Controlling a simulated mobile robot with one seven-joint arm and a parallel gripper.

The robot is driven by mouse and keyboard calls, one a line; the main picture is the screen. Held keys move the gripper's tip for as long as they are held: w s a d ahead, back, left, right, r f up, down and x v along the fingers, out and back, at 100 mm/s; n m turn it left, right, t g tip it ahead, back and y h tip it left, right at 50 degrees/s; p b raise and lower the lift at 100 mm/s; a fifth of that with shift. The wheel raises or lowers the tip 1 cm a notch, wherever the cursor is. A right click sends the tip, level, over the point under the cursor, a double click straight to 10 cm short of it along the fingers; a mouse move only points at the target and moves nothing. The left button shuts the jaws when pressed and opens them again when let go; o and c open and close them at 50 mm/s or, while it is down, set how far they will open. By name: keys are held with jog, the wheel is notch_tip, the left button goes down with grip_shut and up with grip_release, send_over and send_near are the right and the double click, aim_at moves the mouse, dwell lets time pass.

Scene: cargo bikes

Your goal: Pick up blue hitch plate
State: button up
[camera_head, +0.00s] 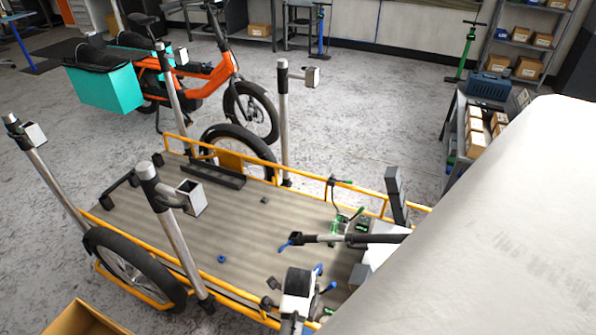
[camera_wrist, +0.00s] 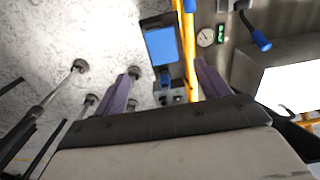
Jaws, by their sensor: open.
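A flat blue face in a dark frame, which looks like the blue hitch plate (camera_wrist: 161,45), shows at the top middle of the wrist view beside a yellow rail. A smaller blue piece and grey fittings sit just below it. My gripper (camera_wrist: 167,78) is open, its two purple-grey fingers apart on either side of these parts. The plate appears beyond the fingertips, with nothing gripped; I cannot tell the exact gap. In the head view I cannot make out the gripper or surely identify the plate; my pale arm covers the right side.
The trailer bed (camera_head: 245,215) has yellow rails and upright metal posts (camera_head: 284,125). A black lever with a blue end (camera_head: 290,242) and a green display (camera_head: 362,226) are near its right end. An orange cargo bike (camera_head: 195,80) stands behind. Grey floor (camera_head: 350,130) lies open beyond.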

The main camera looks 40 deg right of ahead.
jog(key=f, duration=1)
jog(key=shift+w+d, duration=0.1)
jog(key=shift+w, duration=0.1)
jog(key=c, duration=1.2)
jog(key=shift+r, duration=0.1)
jog(key=shift+r+p, duration=6.05)
jog(key=shift+r, duration=7.1)
